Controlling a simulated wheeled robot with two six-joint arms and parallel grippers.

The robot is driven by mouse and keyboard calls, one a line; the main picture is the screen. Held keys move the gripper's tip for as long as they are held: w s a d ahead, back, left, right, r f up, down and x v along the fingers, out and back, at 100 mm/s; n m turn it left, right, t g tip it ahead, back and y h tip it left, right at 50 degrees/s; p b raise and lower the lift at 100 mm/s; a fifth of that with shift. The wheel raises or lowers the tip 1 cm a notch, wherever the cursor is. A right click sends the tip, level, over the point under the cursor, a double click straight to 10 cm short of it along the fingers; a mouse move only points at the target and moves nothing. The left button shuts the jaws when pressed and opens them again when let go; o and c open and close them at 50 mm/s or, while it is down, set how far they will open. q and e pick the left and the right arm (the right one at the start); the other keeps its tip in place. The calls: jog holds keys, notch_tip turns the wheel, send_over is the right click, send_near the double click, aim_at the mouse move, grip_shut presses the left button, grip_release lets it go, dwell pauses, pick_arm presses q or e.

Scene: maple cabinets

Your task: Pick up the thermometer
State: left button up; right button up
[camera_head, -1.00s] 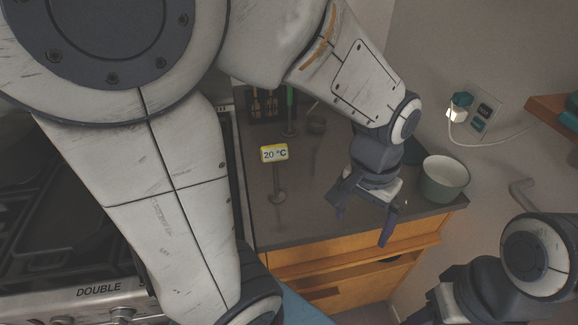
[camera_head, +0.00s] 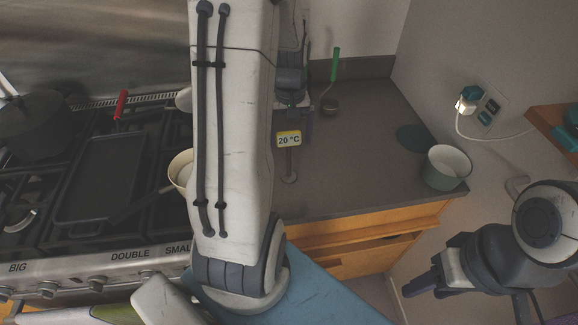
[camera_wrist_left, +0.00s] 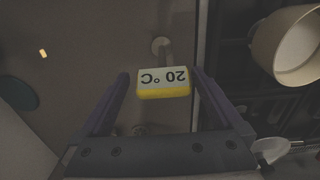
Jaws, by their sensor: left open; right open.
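The thermometer (camera_head: 289,139) is a small yellow-edged block reading "20 °C" on a thin stand with a round foot, upright on the dark counter (camera_head: 365,150). My left gripper (camera_head: 294,118) is open just behind and above it in the head view, partly hidden by my own arm. In the left wrist view the thermometer (camera_wrist_left: 163,84) appears upside down between the two open fingers of my left gripper (camera_wrist_left: 160,76), with a gap on each side. I cannot tell whether the fingers are level with it. My right gripper (camera_head: 420,286) is open and empty at the lower right, away from the counter.
A white-green bowl (camera_head: 446,168) stands at the counter's right edge. A green-handled utensil (camera_head: 335,66) is at the back. The stove at left carries a griddle (camera_head: 100,178) and a cream pot (camera_head: 181,170).

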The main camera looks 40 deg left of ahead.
aim_at(289, 157)
pick_arm(q)
jog(key=f, duration=0.1)
jog(key=f+p, duration=0.1)
jog(key=f, duration=0.2)
jog(key=shift+a+f, duration=0.15)
jog(key=shift+a, duration=0.1)
jog(key=shift+f+p, duration=0.3)
jog(key=shift+f, duration=0.15)
grip_shut()
jog(key=shift+r, duration=0.1)
